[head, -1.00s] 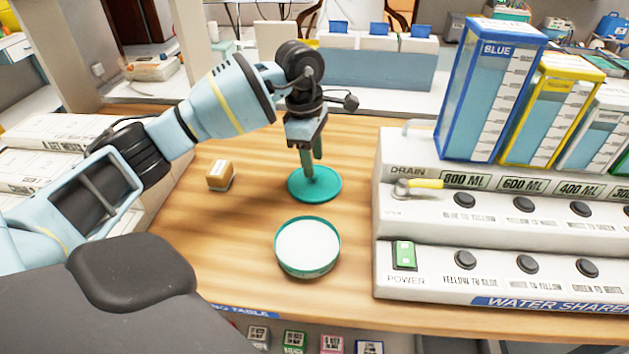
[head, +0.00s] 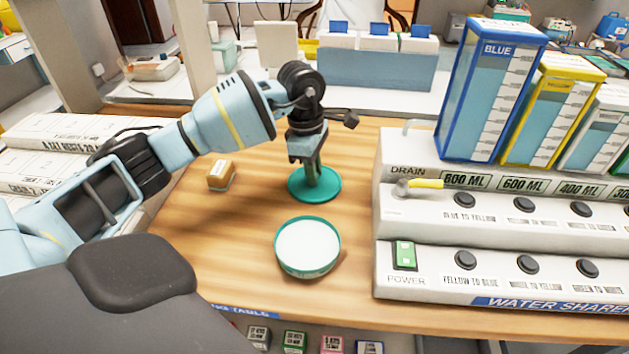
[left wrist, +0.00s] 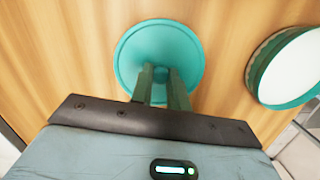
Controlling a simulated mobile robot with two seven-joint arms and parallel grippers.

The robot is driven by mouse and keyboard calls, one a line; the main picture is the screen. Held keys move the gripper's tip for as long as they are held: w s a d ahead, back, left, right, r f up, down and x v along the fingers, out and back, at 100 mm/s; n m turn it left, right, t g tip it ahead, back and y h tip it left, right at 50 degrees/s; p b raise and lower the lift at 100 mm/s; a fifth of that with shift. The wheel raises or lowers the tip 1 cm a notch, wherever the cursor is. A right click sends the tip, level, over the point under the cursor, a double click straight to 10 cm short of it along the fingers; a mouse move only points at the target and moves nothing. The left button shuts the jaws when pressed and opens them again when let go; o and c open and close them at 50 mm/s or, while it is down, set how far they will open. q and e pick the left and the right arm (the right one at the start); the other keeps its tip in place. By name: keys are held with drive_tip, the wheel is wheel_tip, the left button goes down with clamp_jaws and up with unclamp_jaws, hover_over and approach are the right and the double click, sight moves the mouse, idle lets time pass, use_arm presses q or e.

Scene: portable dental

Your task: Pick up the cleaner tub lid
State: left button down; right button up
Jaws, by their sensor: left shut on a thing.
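The cleaner tub lid is a flat teal disc (head: 326,190) on the wooden table, with a raised middle that shows in the left wrist view (left wrist: 140,50). My left gripper (head: 313,180) points down over it, shut on its middle. The fingertips (left wrist: 161,80) hide part of that middle. The disc looks to be at table height; I cannot tell if it is clear of the wood. The open round tub (head: 308,245), teal with white contents, stands just in front. It also shows in the left wrist view (left wrist: 292,68). My right gripper is not in view.
A small tan box (head: 221,175) lies to the left of the disc. The white water sharer machine (head: 410,225) with coloured tanks stands to the right. Bare wood (head: 240,235) lies left of the tub.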

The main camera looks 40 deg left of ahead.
use_arm(q)
drive_tip(key=shift+r, duration=0.1)
wheel_tip(320, 180, up, 10)
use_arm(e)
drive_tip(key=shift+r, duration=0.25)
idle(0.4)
use_arm(q)
drive_tip(key=shift+p, duration=0.3)
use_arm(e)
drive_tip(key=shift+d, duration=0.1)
